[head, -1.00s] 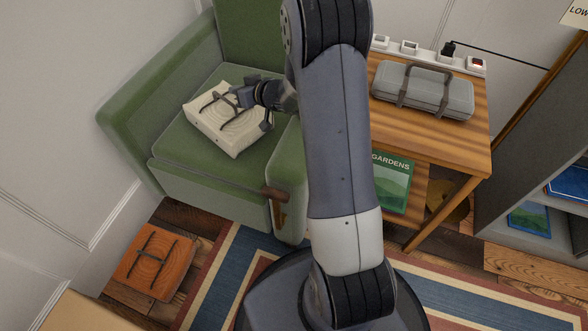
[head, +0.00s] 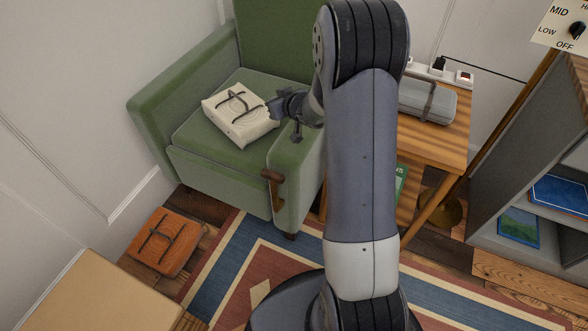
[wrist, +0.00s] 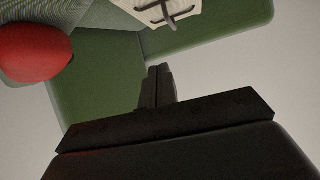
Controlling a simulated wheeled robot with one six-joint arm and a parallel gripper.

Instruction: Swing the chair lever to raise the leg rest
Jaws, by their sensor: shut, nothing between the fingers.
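The green armchair (head: 180,98) stands at the upper left in the head view. The leg rest panel (head: 215,182) hangs down flat at the front of the seat. My gripper (head: 273,108) is shut and empty, above the seat's right side by the near armrest and apart from the lever. Its closed fingers (wrist: 157,85) show in the wrist view, pointing towards green upholstery.
A cream strapped bundle (head: 238,118) lies on the seat, close to my fingertips. An orange strapped bundle (head: 162,246) lies on the floor. A wooden side table (head: 455,138) holds a grey case (head: 425,103). A red rounded thing (wrist: 32,52) shows in the wrist view.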

